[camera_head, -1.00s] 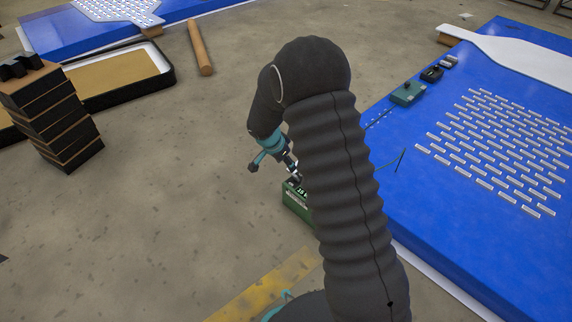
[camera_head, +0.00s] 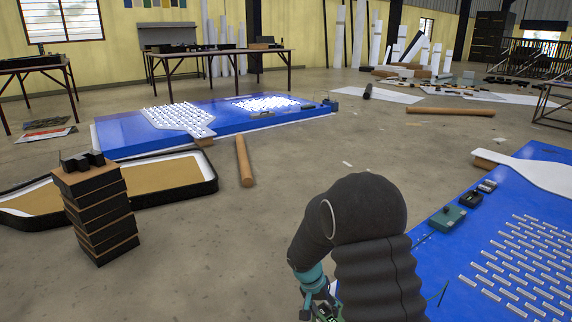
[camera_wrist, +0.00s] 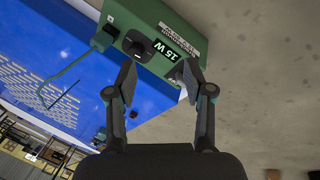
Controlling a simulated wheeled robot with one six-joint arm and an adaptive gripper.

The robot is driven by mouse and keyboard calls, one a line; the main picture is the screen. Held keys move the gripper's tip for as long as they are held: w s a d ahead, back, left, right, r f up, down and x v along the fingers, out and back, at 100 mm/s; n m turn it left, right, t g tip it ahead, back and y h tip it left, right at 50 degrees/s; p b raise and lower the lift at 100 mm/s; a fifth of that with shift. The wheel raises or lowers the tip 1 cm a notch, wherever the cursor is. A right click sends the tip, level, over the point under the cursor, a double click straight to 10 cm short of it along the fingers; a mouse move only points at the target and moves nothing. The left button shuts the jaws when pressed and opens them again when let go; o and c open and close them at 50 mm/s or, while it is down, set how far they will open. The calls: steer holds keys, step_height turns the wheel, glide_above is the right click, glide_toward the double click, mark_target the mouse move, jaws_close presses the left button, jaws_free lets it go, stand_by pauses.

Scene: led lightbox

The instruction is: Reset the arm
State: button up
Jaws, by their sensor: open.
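My gripper (camera_wrist: 157,84) is open in the wrist view, with its two fingers spread and the space between them empty. A green box (camera_wrist: 150,16) with a black knob and a "15 W" label is just beyond the fingertips. I cannot tell whether the fingertips touch it. In the head view my dark, ribbed arm (camera_head: 368,235) bends over at the bottom centre. The wrist is low there, and the fingers and the box are mostly cut off by the lower edge.
A blue panel (camera_head: 450,255) with rows of white strips lies at right, with a small teal box (camera_head: 447,219) on it. A stack of dark blocks (camera_head: 100,215) stands at left beside a shallow tray (camera_head: 205,187). A brown tube (camera_head: 244,160) lies on open floor.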

steer(key=s+d+r+n+t+y+p, duration=0.1)
steer(key=s+r+p, duration=0.2)
steer(key=s+r, duration=0.6)
steer(key=s+d+r+n+t+y+p, duration=0.1)
steer(key=s+r+p, duration=0.3)
steer(key=s+r, duration=0.5)
steer(key=s+d+r+n+t+y+p, duration=0.1)
steer(key=s+r, duration=0.9)
steer(key=r, duration=1.2)
steer(key=shift+d+n+t+y+p, duration=0.3)
steer(key=shift+d+t+p, duration=0.55)
steer(key=shift+t+p, duration=0.35)
